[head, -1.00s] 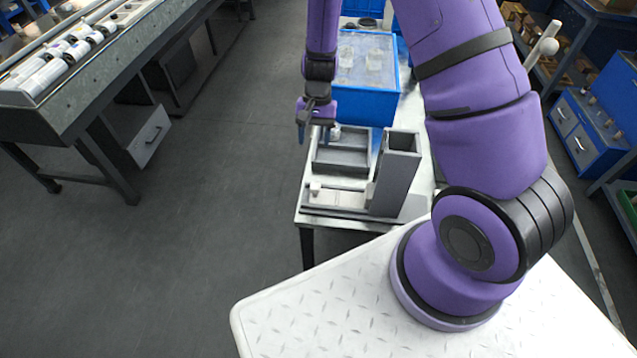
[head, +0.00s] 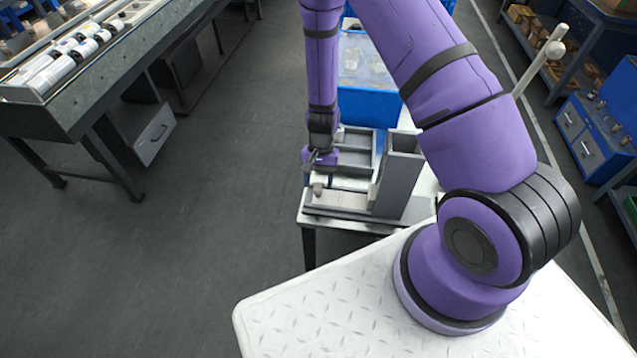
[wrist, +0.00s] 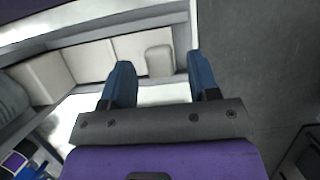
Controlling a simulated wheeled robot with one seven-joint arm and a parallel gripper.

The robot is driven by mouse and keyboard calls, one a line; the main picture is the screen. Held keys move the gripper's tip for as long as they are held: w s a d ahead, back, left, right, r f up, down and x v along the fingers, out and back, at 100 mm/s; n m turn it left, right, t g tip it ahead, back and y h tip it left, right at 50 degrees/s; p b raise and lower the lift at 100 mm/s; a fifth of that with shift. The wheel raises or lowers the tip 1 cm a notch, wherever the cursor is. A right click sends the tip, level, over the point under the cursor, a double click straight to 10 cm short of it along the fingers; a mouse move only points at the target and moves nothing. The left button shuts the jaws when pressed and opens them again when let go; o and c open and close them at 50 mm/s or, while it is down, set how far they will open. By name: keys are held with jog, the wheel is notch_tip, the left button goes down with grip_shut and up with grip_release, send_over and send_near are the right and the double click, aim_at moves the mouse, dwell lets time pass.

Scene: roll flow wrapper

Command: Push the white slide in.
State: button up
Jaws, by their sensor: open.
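The white slide (head: 340,199) lies in a grey track at the near edge of the small table, left of a tall grey hopper (head: 398,178). A small pale knob (head: 318,188) stands at its left end. In the wrist view the slide (wrist: 113,56) is a pale strip along a rail, with the knob (wrist: 159,60) at its right end. My gripper (head: 312,176) is just above the knob. In the wrist view my gripper (wrist: 163,80) shows two blue fingers apart, with the knob ahead of the gap, nearer the left finger. Nothing is between the fingers.
A grey tray (head: 357,152) sits behind the track, and a blue bin (head: 368,100) of clear items stands beyond. A bench with bottles (head: 60,62) is at the left. The floor left of the small table is clear.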

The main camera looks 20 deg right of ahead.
jog(key=shift+s+a+f, duration=0.15)
jog(key=shift+s+f, duration=0.05)
jog(key=shift+f, duration=0.3)
grip_shut()
send_over(353, 200)
dwell(0.4)
grip_release()
